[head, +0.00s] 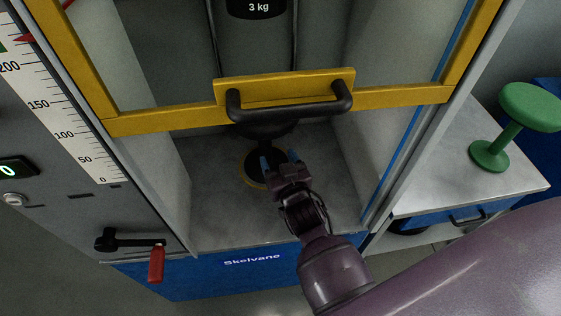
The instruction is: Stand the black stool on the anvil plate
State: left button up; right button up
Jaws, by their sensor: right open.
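The black stool (264,131) stands inside the test cabinet. Its dark seat shows just under the yellow door frame, and its foot shows lower down. The foot appears to be on the round anvil plate, whose yellow rim (245,174) shows around it; I cannot tell how well centred it is. My right gripper (279,159) is open, reaching in under the raised door, with its blue-tipped fingers at the stool's lower part. The gripper hides some of the foot, and the door handle hides part of the seat. My left gripper is out of view.
The yellow-framed door (180,118) with its black handle (290,106) hangs above my right gripper. A 3 kg weight (257,8) is behind it. A green stool (490,155) stands on the right-hand counter (440,185). A red-handled crank (156,262) is at front left.

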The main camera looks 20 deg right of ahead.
jog(key=s+d+f+g, duration=0.2)
jog(key=s+f, duration=0.1)
jog(key=s, duration=0.6)
jog(key=s+d+f+n+g+y, duration=0.1)
jog(key=s+d+f+g, duration=0.1)
jog(key=s, duration=0.7)
jog(key=s+d+f+n+g, duration=0.1)
jog(key=s+d+f+g, duration=0.2)
jog(key=s, duration=0.6)
jog(key=shift+s+d+f+y, duration=0.2)
jog(key=shift+d+f+y, duration=0.15)
jog(key=shift+f, duration=0.25)
